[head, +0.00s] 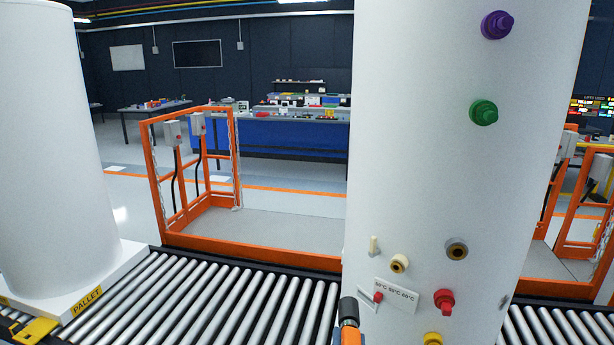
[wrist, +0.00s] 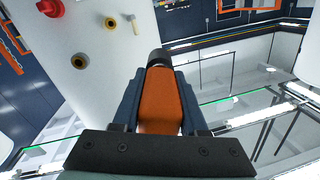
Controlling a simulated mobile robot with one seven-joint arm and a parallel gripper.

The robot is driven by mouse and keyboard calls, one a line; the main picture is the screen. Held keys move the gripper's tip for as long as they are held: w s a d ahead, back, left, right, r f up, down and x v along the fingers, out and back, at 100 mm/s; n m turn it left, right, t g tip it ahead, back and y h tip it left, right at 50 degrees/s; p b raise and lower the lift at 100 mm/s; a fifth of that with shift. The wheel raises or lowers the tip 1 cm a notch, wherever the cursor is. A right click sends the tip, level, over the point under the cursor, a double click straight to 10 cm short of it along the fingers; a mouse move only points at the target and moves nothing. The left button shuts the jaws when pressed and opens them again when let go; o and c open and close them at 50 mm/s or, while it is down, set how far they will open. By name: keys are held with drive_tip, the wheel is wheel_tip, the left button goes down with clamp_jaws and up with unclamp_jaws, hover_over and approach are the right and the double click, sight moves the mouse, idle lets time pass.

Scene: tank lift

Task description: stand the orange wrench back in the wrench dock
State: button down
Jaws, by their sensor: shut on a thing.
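The orange wrench (wrist: 160,98) lies between the two dark jaws of my gripper (wrist: 160,88) in the wrist view, and the jaws are shut on it. Its black end (wrist: 157,58) points away from my wrist. In the head view only the wrench's black end and a bit of orange (head: 350,337) show at the bottom edge, in front of the white tank; my gripper is out of that frame. I cannot make out the wrench dock in either view.
A large white tank (head: 440,150) with coloured fittings stands close ahead, also in the wrist view (wrist: 105,75). A roller conveyor (head: 220,300) runs across the front. Another white tank (head: 45,150) stands on a pallet at left. An orange-railed platform (head: 165,240) is behind the conveyor.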

drive_tip(key=s+a+f+b, duration=0.2)
drive_tip(key=s+a+f, duration=0.1)
drive_tip(key=s+f, duration=0.7)
drive_tip(key=s+a+f+n+y+b, duration=0.1)
drive_tip(key=s+a+f, duration=0.3)
drive_tip(key=s+f, duration=0.7)
drive_tip(key=shift+s+a+f+y+b, duration=0.15)
drive_tip(key=shift+s+a+y+b, duration=0.25)
drive_tip(key=shift+b, duration=0.5)
